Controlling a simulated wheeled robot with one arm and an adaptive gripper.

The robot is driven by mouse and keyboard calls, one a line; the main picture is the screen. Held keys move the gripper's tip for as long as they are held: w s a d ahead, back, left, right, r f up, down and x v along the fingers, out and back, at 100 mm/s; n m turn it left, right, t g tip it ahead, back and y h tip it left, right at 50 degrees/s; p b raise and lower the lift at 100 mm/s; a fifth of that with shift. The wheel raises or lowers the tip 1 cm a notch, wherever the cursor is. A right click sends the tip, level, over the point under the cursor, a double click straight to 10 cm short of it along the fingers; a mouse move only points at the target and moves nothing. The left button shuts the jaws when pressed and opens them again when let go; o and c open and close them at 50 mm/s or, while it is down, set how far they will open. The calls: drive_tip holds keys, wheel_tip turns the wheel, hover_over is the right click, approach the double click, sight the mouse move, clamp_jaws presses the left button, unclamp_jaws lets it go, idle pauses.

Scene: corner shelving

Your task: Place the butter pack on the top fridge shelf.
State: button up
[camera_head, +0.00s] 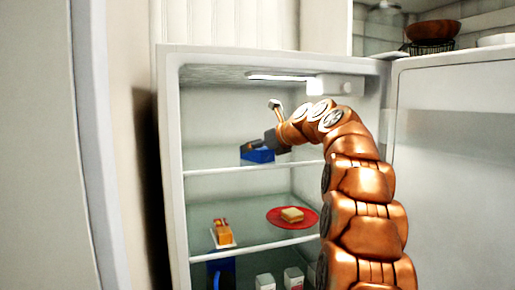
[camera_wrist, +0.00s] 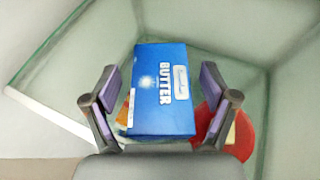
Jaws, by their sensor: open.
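The blue butter pack (camera_head: 258,156) sits on the glass top shelf (camera_head: 212,157) of the open fridge, in the head view. In the wrist view the butter pack (camera_wrist: 161,92) lies between the two fingers, label facing the camera. My gripper (camera_head: 262,147) is just above and around the pack inside the fridge. In the wrist view my gripper (camera_wrist: 160,110) is open, with a gap between each finger and the pack.
The shelf below holds a red plate (camera_head: 281,222) with a sandwich (camera_head: 292,214) and an orange-and-white item (camera_head: 222,232). Lower down are a blue object (camera_head: 221,273) and white cartons (camera_head: 293,278). The fridge door (camera_head: 455,150) stands open at right. The top shelf beside the pack is clear.

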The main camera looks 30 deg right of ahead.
drive_tip(key=shift+r, duration=0.1)
drive_tip(key=b+v, duration=0.2)
drive_tip(key=v, duration=1)
